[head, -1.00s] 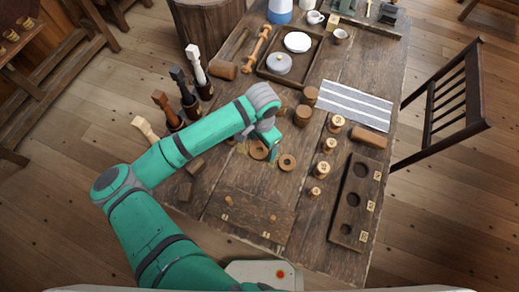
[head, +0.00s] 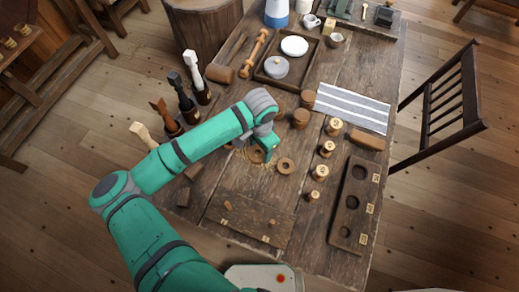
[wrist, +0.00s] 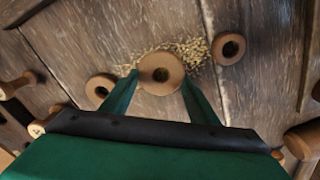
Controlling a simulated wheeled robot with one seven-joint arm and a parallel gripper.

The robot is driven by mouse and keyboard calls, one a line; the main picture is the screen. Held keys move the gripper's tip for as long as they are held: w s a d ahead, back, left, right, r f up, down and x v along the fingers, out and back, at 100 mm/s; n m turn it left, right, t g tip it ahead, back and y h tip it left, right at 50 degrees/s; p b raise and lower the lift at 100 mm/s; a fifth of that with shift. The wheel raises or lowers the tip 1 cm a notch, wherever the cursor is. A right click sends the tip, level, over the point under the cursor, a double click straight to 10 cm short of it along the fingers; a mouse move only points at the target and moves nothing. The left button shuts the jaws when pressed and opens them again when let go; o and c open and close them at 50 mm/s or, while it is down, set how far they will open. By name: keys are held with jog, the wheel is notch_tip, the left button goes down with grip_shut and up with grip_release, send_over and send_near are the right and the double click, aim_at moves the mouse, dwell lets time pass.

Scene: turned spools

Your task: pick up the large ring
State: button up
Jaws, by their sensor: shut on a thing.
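The large ring (wrist: 160,87) is a flat brown wooden disc with a dark centre hole. In the wrist view it sits between the two green fingers of my gripper (wrist: 160,78), which is shut on it. In the head view the large ring (head: 256,156) lies low at the tabletop, partly covered by my gripper (head: 268,155). I cannot tell whether it touches the wood. A smaller ring (wrist: 100,88) lies to its left in the wrist view, and another ring (wrist: 229,49) to its upper right.
Pale shavings (wrist: 196,51) lie around the large ring. Several turned spools (head: 320,172) and a dark board with round holes (head: 353,205) stand to the right in the head view. A flat wooden panel (head: 245,218) lies nearer me.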

jog(key=shift+r, duration=0.5)
jog(key=s+d+r, duration=0.3)
jog(key=s+r, duration=0.8)
jog(key=s, duration=0.2)
jog(key=shift+s+d+r, duration=0.25)
jog(key=shift+s+d, duration=0.05)
jog(key=shift+s, duration=0.05)
jog(key=shift+w, duration=0.1)
